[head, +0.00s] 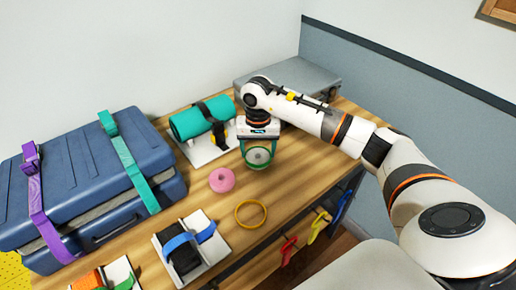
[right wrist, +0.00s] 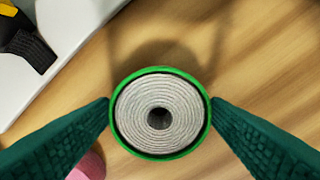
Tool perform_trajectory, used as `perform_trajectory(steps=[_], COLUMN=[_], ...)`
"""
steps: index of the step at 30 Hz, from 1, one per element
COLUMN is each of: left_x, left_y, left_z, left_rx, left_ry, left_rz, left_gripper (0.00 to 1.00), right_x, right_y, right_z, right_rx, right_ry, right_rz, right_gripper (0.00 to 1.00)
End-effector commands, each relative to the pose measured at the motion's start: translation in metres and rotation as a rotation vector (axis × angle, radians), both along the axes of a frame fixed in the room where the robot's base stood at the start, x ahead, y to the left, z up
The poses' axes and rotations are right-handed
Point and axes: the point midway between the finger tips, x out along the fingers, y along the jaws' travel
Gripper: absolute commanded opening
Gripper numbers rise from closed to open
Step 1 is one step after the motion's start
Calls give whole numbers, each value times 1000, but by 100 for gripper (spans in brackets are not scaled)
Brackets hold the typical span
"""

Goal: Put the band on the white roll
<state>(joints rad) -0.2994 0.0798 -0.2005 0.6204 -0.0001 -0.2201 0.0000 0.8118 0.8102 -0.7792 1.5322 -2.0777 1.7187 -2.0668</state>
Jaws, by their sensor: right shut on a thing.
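My right gripper (head: 258,151) reaches down over the middle of the table, its dark green fingers shut on a green band (head: 248,163). In the right wrist view the fingertips touch the band (right wrist: 119,136) on opposite sides. The white roll (head: 259,156) stands upright, its spiral end facing up. In the right wrist view the band encircles the roll's end (right wrist: 138,99), with a thin dark gap between them. I cannot tell how far down the roll the band sits. My left gripper is not in view.
A strapped teal roll (head: 188,122) is behind to the left. A blue suitcase (head: 80,180) fills the left. A strapped black item (head: 183,260) is at the front.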

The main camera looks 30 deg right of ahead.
Motion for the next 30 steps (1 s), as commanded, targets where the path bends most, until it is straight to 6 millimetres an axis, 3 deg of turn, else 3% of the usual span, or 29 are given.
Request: perform_trajectory(steps=[30], left_x=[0], left_y=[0], left_z=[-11], left_rx=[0], left_ry=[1], left_rz=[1], left_gripper=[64], right_x=[0], right_y=[0], right_z=[-8], right_rx=[0], right_ry=[0], right_rz=[0], right_gripper=[49])
